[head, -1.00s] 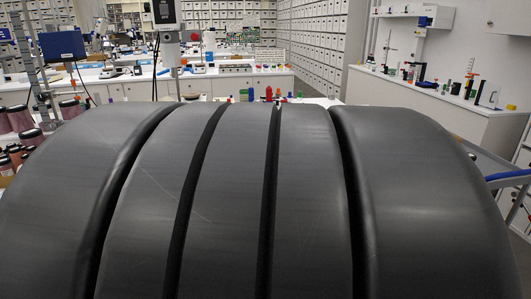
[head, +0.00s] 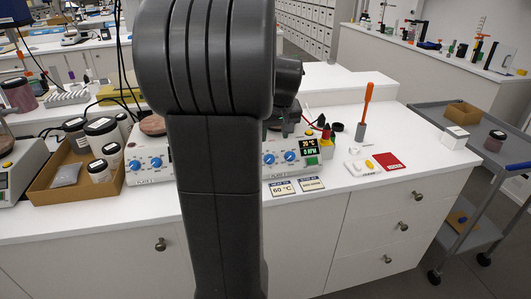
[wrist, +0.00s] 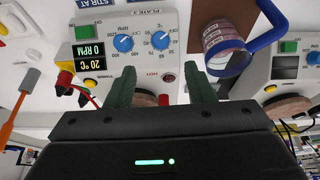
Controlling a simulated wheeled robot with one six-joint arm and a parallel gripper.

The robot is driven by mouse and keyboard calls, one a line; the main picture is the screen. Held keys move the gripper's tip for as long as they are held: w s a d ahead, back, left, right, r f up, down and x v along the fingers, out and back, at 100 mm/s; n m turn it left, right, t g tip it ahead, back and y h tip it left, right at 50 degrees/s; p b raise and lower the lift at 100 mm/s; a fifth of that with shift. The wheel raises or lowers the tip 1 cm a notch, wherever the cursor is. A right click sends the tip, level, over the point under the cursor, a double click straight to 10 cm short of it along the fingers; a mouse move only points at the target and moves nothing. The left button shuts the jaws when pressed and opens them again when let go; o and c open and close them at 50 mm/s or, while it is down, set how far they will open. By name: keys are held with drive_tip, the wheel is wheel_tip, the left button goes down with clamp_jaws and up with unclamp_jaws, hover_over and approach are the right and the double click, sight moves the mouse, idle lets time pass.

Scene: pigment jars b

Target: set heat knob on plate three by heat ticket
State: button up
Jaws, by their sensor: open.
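Plate three is a white hotplate (head: 299,169) with two blue knobs and a lit display (head: 309,146), partly hidden by my arm in the head view. The wrist view is upside down and shows its heat knob (wrist: 161,40) beside the RPM knob (wrist: 123,43); the display (wrist: 89,56) reads 20 °C and 0 RPM. My gripper (wrist: 160,68) is open and empty, its dark green fingers spread just short of the panel, roughly in line with the heat knob and apart from it. The heat ticket (head: 284,188) reads 60 °C and lies before the plate.
A stir card (head: 311,184) lies beside the ticket. Another hotplate (head: 150,165) stands left, next to a cardboard tray (head: 75,185) of jars. An orange-handled tool (head: 366,110) stands upright at right, near a red card (head: 389,162).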

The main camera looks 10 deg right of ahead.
drive_tip(key=x, duration=1.2)
drive_tip(key=shift+f+p, duration=0.15)
drive_tip(key=shift+p, duration=0.2)
drive_tip(key=c, duration=1)
